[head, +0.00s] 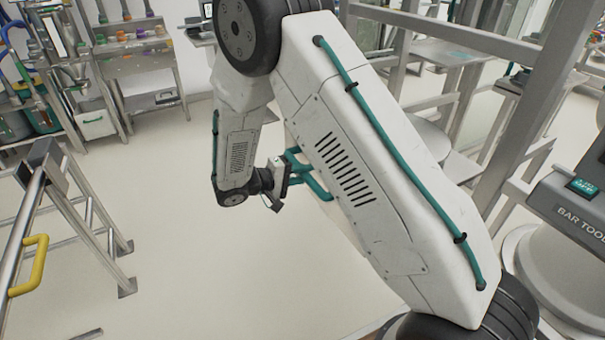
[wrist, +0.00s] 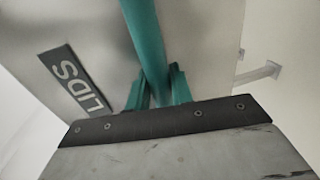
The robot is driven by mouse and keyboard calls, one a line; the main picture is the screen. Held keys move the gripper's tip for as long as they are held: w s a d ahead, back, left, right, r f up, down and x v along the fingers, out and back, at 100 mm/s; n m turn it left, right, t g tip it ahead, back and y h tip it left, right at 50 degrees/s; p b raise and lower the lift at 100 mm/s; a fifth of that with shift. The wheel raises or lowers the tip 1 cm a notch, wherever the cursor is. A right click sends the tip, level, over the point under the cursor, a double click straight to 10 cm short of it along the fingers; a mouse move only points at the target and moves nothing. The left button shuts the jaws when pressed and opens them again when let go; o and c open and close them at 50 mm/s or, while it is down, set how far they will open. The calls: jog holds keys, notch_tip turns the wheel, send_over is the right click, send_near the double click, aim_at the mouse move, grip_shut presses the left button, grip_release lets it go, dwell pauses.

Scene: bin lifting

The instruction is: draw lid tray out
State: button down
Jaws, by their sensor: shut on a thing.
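The lid tray (wrist: 205,45) shows in the wrist view as a pale, flat front with a dark "LIDS" label (wrist: 75,80). A teal bar handle (wrist: 142,35) crosses in front of it. My gripper (wrist: 158,88) has its two teal fingers on either side of this handle and is shut on it. In the head view my gripper (head: 297,168) is at the middle, beside the large white arm link. That link hides most of the tray there, so how far out it stands cannot be told.
A metal frame with a yellow handle (head: 28,265) stands at the left. Shelves with bottles and bins (head: 130,50) line the back left. A metal post frame (head: 520,130) and a "BAR TOOLS" unit (head: 580,215) are at the right. The floor (head: 190,270) between is clear.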

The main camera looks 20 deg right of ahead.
jog(key=shift+w, duration=0.15)
jog(key=c, duration=1.3)
grip_release()
jog(key=shift+o, duration=0.2)
jog(key=v, duration=0.7)
jog(key=shift+a, duration=0.4)
jog(key=shift+r, duration=0.1)
